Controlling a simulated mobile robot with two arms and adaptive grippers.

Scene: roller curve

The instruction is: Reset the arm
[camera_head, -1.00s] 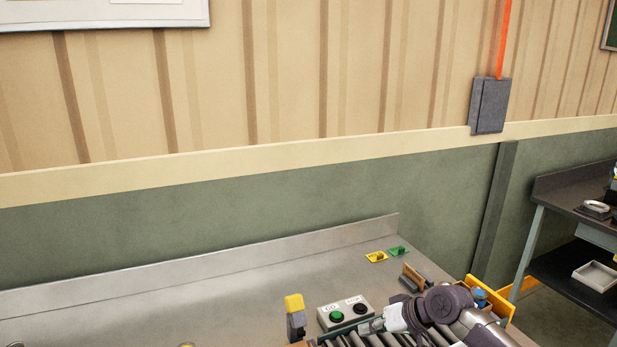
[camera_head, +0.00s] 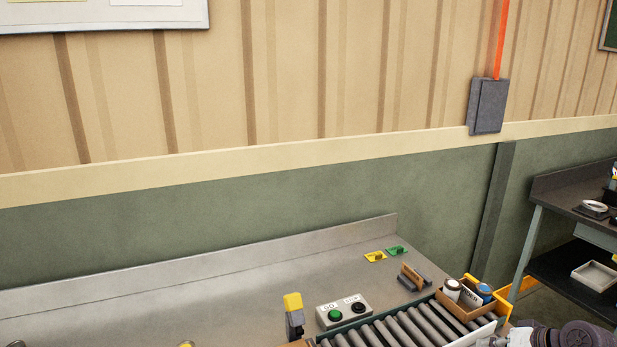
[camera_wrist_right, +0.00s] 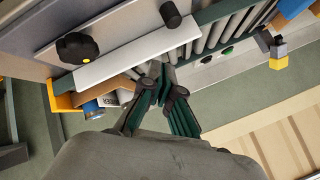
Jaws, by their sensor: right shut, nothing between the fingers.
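My right arm (camera_head: 575,338) shows at the bottom right corner of the head view, in front of the roller conveyor (camera_head: 400,331). My right gripper (camera_wrist_right: 160,82) is shut and empty in the right wrist view. In that picture its fingers lie beside the orange-brown box and the rollers, and no contact can be made out. The rest of the arm is cut off by the frame edge. My left gripper is not in view.
A box (camera_head: 468,305) with jars stands at the conveyor's far end by a yellow stop (camera_head: 502,286). A button panel (camera_head: 344,311) and a yellow-topped post (camera_head: 294,312) stand beside the rollers. The bench top (camera_head: 200,295) is largely clear.

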